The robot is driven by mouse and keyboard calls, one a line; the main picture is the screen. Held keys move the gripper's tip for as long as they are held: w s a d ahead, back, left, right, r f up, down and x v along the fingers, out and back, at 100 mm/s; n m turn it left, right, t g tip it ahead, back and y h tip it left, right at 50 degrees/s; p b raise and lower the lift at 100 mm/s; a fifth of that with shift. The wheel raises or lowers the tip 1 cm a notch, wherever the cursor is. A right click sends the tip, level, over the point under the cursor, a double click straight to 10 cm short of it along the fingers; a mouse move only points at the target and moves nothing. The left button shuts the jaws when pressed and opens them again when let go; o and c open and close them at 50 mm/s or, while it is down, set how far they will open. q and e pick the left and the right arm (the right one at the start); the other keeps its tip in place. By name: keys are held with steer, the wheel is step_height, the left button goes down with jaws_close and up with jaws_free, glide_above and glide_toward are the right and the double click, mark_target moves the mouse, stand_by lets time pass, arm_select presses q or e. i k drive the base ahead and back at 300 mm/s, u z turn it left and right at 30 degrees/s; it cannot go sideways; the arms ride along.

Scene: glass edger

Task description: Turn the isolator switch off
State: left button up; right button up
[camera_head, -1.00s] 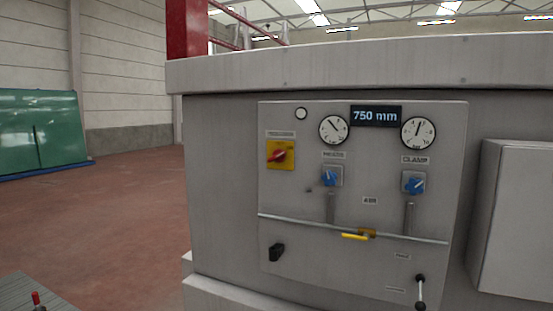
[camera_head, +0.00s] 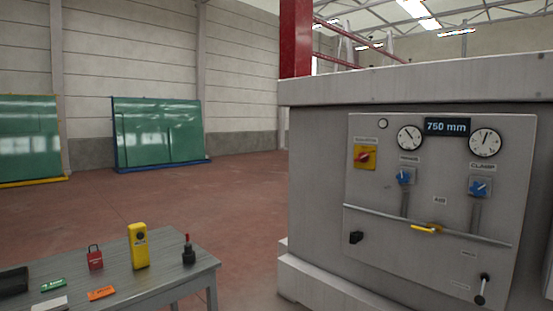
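The isolator switch (camera_head: 365,157) is a red rotary handle on a yellow plate, at the upper left of the grey control panel (camera_head: 378,259). Its handle looks slanted, though it is small in the view. A label sits just above it, too small to read surely. Neither of my grippers shows in the head view, and nothing touches the switch.
Blue knobs (camera_head: 404,176), gauges (camera_head: 410,138), a yellow-handled valve (camera_head: 425,229) and a black knob (camera_head: 356,237) share the panel. A grey table (camera_head: 182,270) at lower left holds a red padlock (camera_head: 95,257), a yellow device (camera_head: 138,245) and tags. Open floor lies between.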

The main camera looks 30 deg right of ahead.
mark_target(363, 157)
steer(key=z, duration=0.05)
steer(key=i, duration=1.25)
steer(key=z, duration=1.5)
steer(key=i, duration=0.8)
steer(key=z, duration=0.95)
